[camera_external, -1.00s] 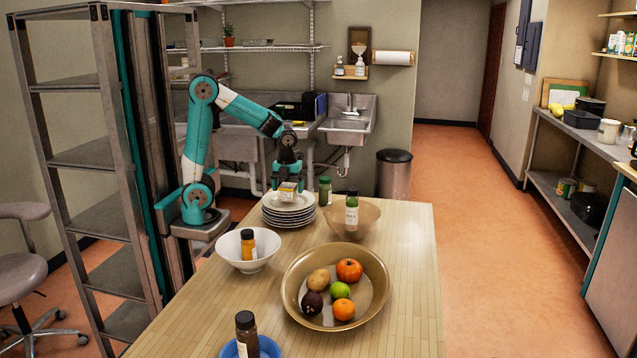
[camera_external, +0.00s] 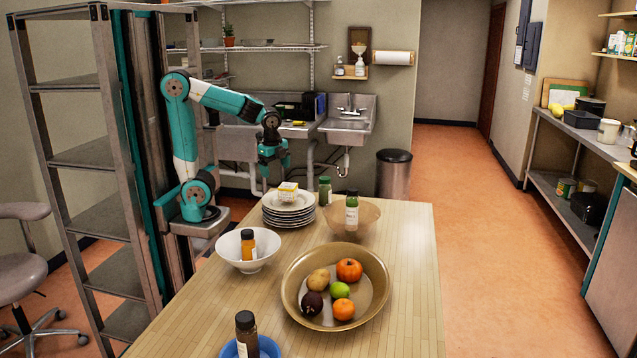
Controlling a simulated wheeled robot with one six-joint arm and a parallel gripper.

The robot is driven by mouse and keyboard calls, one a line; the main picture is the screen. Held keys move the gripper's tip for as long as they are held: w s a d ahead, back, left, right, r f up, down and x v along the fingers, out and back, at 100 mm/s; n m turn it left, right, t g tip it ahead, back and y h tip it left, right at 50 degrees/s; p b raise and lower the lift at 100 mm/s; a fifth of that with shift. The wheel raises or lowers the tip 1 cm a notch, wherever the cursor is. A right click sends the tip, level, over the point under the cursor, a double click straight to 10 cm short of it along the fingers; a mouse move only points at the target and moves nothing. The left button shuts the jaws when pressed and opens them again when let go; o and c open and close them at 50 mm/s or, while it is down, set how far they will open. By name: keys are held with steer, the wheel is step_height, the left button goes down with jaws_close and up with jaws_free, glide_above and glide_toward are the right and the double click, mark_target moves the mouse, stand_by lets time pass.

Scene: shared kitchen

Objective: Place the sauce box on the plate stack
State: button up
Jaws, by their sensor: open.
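The sauce box (camera_external: 288,192), small with white and yellow sides, rests on top of the plate stack (camera_external: 289,217). The stack of white plates stands near the far left edge of the wooden table. My gripper (camera_external: 272,177) is open and empty, pointing down. It is above and a little left of the box in the picture, apart from it. The fingertips are small and dark, so their exact gap is hard to see.
Right of the stack are a green-capped jar (camera_external: 325,190) and a tan bowl (camera_external: 364,217) with a bottle (camera_external: 352,210). In front are a white bowl (camera_external: 232,262) with an orange jar (camera_external: 248,244), and a large fruit bowl (camera_external: 300,314). A blue bowl (camera_external: 270,347) holds a dark bottle (camera_external: 247,335).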

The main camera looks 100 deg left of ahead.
steer(key=s+a+f+n+y, duration=0.1)
steer(key=s+n, duration=0.5)
steer(key=n, duration=0.7)
step_height(320, 180, down, 3)
steer(key=shift+s+a+r+y, duration=0.25)
steer(key=shift+s+y, duration=0.1)
steer(key=shift+y, duration=0.45)
step_height(320, 180, up, 2)
steer(key=shift+r+p, duration=0.1)
steer(key=shift+p, duration=1)
